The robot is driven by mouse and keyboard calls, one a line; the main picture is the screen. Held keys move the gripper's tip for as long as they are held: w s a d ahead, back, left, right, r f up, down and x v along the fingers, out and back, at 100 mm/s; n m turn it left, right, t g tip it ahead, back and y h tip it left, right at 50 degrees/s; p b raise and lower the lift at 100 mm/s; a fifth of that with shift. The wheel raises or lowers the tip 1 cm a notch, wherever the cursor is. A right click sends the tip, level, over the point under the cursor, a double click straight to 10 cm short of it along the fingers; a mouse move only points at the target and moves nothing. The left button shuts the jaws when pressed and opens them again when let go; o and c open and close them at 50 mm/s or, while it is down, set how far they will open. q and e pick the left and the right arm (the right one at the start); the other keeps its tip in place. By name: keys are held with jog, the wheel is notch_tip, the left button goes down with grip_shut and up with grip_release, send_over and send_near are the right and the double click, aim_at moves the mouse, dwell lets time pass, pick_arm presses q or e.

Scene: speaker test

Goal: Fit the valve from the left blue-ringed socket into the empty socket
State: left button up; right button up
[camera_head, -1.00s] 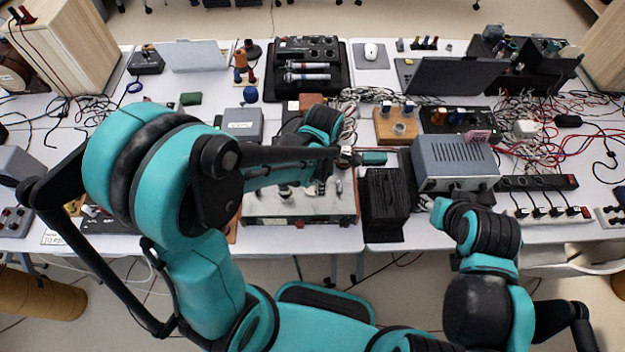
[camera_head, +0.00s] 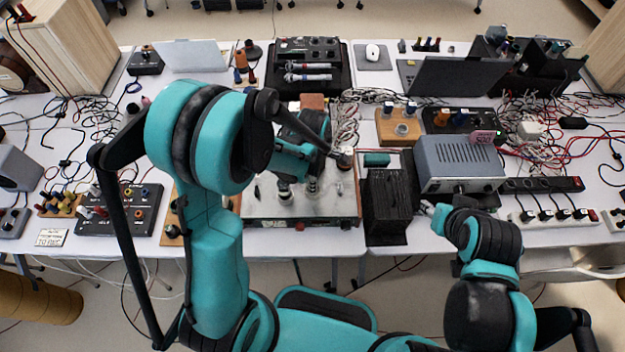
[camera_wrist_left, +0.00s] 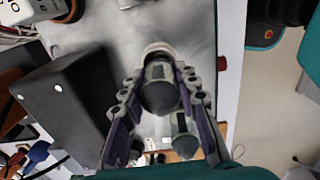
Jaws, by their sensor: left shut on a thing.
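My left gripper (camera_wrist_left: 158,78) is shut on a grey, dome-topped valve (camera_wrist_left: 160,97) in the left wrist view, a finger on each side. A pale ring (camera_wrist_left: 158,50) shows just beyond the valve's far end; I cannot tell whether the valve is in it or above it. A second valve (camera_wrist_left: 185,143) stands lower in that view. In the head view valves (camera_head: 283,190) show on the grey chassis (camera_head: 262,207), under my left arm, which hides much of it. No blue ring is clear. My right gripper (camera_head: 428,208) is at the table's front edge; its jaws are too small to read.
A black box (camera_wrist_left: 65,108) stands close beside my left fingers. In the head view another black box (camera_head: 388,208) is right of the chassis, then a grey-blue instrument (camera_head: 457,165). A power strip (camera_head: 550,216) and tangled cables lie farther right.

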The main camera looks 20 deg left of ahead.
pick_arm(q)
jog(key=shift+f+b, duration=0.3)
jog(key=shift+f, duration=0.1)
jog(key=o, duration=1.2)
jog(key=shift+c, duration=0.2)
jog(key=shift+r, duration=0.1)
